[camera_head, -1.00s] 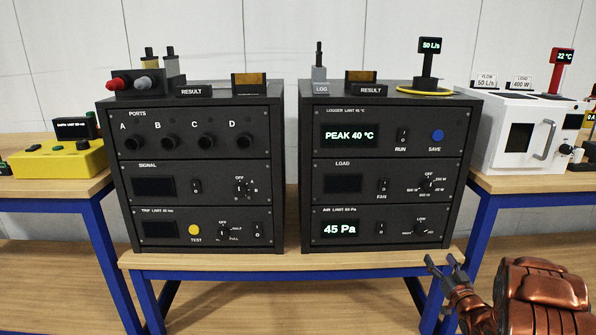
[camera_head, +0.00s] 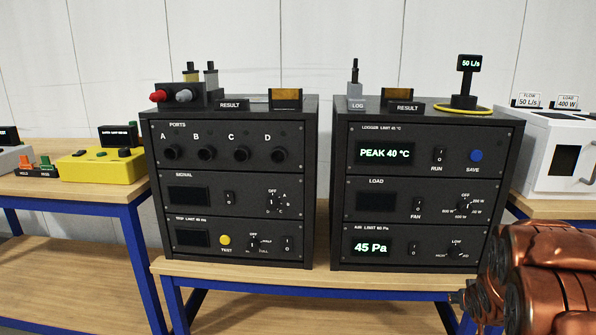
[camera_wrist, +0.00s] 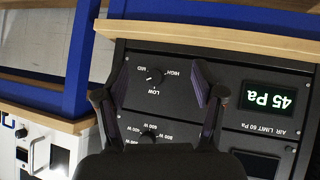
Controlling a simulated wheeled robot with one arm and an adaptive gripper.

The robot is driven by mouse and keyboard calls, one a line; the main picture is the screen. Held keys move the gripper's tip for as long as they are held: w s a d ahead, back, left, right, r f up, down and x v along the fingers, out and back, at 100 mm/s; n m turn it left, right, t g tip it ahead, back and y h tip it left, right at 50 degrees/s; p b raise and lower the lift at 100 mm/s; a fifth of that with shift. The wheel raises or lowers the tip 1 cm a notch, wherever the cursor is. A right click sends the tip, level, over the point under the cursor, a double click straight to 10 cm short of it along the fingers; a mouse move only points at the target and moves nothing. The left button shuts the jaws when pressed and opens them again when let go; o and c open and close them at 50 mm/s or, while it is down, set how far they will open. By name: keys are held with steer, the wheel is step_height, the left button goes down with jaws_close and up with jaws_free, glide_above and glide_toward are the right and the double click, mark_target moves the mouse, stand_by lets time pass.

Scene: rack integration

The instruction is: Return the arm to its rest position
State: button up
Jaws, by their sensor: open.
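My arm, copper-coloured, shows at the lower right of the head view, in front of the right rack's table. My gripper's fingers are hidden in that view. In the wrist view my gripper (camera_wrist: 160,90) is open and empty, its two dark fingers spread in front of the right rack's lower panels. The wrist picture is upside down. The right rack (camera_head: 410,185) stands upright on the table, and its displays read "PEAK 40 °C" and "45 Pa". I cannot tell how far the fingers are from the panel.
The left rack (camera_head: 232,190) stands beside it with a narrow gap. The wooden table (camera_head: 300,275) has blue legs. A yellow box (camera_head: 100,168) sits on the left table, and a white unit (camera_head: 560,150) on the right table. A flow meter (camera_head: 467,80) stands on the right rack.

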steer(key=s+a+r+n+g+y, duration=0.15)
steer(key=s+a+g, duration=0.25)
steer(key=s+a, duration=0.75)
steer(key=s+a+r+g+y, duration=0.15)
steer(key=s+a+g, duration=0.35)
steer(key=s, duration=1.1)
steer(key=s+a+r+g+y, duration=0.1)
steer(key=s+a+r+g, duration=0.2)
steer(key=s+a, duration=0.9)
step_height(320, 180, up, 21)
steer(key=s+d+p, duration=0.2)
steer(key=p, duration=1.7)
steer(key=shift+f+t+p, duration=0.15)
steer(key=shift+t+p, duration=0.15)
steer(key=shift+t, duration=0.1)
steer(key=shift+d, duration=0.1)
